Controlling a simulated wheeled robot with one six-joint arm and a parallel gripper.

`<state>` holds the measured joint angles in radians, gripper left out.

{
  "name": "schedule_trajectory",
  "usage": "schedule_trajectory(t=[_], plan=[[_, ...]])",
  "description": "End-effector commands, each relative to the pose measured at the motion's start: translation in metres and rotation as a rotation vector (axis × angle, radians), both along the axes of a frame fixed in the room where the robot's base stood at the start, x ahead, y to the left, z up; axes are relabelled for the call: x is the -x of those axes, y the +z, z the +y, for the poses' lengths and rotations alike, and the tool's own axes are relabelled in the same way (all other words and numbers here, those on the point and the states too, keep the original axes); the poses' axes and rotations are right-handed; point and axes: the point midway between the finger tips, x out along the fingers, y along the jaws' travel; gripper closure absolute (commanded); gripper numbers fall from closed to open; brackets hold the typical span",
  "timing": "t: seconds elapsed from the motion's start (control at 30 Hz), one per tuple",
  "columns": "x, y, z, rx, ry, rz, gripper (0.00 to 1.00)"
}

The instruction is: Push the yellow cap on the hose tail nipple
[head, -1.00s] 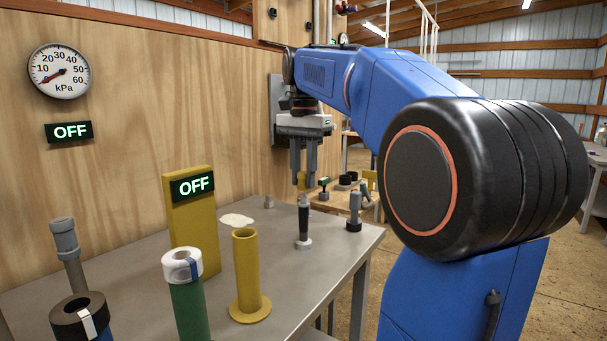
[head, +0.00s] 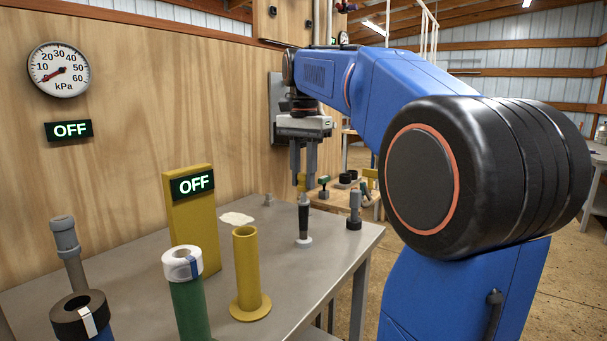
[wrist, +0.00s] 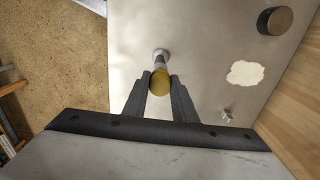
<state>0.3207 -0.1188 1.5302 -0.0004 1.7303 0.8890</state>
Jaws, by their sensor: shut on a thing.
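My gripper (head: 303,170) points down over the far right part of the grey table and is shut on the yellow cap (head: 301,184). In the wrist view the cap (wrist: 160,82) sits between the two dark fingertips. The hose tail nipple (head: 304,200) is the grey ribbed top of a dark upright post (head: 304,222) on a pale round foot. The cap is right above the nipple, with little or no gap; I cannot tell whether they touch.
Another grey-topped post (head: 354,209) stands close on the right, near the table edge. A yellow tube (head: 246,272), a yellow OFF stand (head: 190,225) and a white-ringed green post (head: 187,285) stand nearer. A pale patch (wrist: 245,74) and small metal piece (wrist: 227,115) lie left of the post in the head view.

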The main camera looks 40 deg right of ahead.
Motion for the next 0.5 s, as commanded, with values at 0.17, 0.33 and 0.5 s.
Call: schedule_trajectory(t=[0.17, 0.33, 0.5], plan=[[0.0, -0.004, 0.0, 0.0, 0.0, 0.0, 1.0], [0.0, -0.008, 0.0, 0.0, 0.0, 0.0, 1.0], [0.0, -0.013, 0.0, 0.0, 0.0, 0.001, 1.0]])
